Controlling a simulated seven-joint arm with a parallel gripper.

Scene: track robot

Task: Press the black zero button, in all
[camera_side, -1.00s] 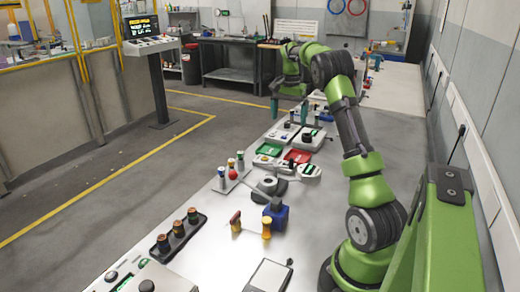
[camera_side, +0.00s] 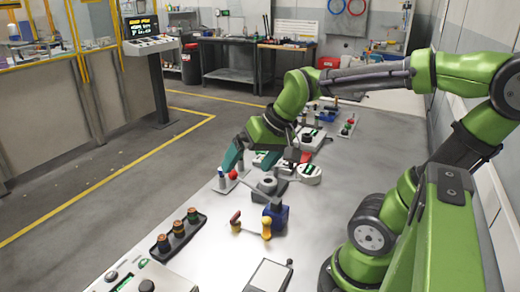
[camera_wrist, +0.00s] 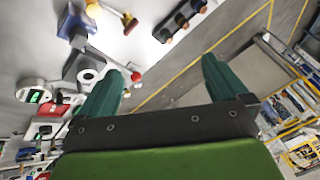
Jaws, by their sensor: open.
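No button that I can tell for sure is the black zero button shows. A pale panel (camera_side: 172,279) at the lower left edge of the side view carries a black knob (camera_side: 147,286), a small dark button (camera_side: 111,276) and a green display. A white rounded unit (camera_side: 309,174) with a dark and green display sits mid-table; it also shows at the left of the wrist view (camera_wrist: 30,84). Any small buttons on it are too small to tell. My gripper (camera_side: 262,160) is open and empty above the middle of the table, its teal fingers well apart in the wrist view (camera_wrist: 165,68).
A grey ring (camera_side: 267,184) on a dark base lies below my gripper. A red-topped lever (camera_side: 233,174) stands left of it.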

